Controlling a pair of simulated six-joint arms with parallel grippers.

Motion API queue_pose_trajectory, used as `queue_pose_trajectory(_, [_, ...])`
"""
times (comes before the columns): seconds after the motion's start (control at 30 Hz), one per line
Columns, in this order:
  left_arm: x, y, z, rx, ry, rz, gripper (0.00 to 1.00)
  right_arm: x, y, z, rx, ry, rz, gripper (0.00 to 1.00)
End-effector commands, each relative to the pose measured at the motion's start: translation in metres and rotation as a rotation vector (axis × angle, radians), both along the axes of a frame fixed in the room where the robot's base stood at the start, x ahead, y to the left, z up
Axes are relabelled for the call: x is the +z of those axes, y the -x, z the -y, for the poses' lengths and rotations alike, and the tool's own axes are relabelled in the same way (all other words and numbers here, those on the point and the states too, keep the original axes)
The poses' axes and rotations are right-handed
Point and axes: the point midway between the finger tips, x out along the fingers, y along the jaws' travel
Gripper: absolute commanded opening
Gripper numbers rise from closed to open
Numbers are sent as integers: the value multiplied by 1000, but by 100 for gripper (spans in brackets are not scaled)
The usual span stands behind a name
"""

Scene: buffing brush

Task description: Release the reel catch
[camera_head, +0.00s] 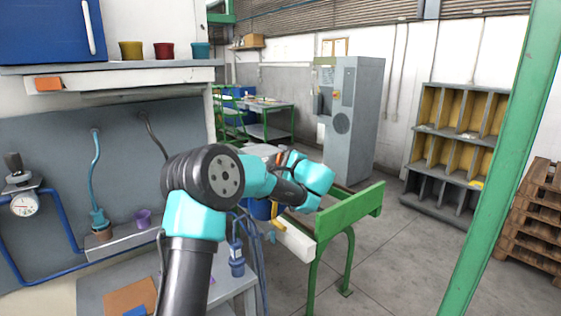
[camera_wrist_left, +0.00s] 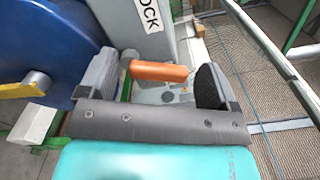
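The reel catch appears as an orange bar handle (camera_wrist_left: 158,71) beside a grey post (camera_wrist_left: 150,28) whose label reads "OCK" in the visible part. My left gripper (camera_wrist_left: 158,80) is open, one dark-padded finger on each side of the orange handle. The left finger is close to the handle's left end; a small gap shows at the right. I cannot tell whether either finger touches it. The blue reel (camera_wrist_left: 45,45) with a yellow arm (camera_wrist_left: 22,88) is left of the gripper. In the head view the blue reel (camera_head: 261,209) is largely hidden behind my left arm. My right gripper is out of view.
A green bench frame (camera_head: 350,208) stands right of my left arm. A grey cabinet (camera_head: 350,120) and pigeonhole shelving (camera_head: 455,145) stand farther back. Hoses (camera_head: 237,250) hang below my arm. A green post (camera_head: 500,160) crosses the right side. The floor between is clear.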

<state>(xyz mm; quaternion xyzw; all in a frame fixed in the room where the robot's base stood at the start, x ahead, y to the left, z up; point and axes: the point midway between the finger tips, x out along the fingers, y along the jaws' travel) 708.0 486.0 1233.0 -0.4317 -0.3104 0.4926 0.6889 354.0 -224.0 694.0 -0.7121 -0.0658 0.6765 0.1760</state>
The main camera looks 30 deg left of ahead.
Motion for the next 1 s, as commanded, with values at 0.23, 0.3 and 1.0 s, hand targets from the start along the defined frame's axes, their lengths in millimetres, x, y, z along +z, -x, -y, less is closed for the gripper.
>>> queue_pose_trajectory(0.23, [-1, 3, 12, -2, 2, -2, 84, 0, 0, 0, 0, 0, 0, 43])
queue_pose_trajectory(0.3, [-1, 6, 19, -1, 1, -2, 84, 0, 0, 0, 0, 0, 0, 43])
queue_pose_trajectory(1.0, [0, 48, 143, -4, 0, 0, 84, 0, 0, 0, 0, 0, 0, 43])
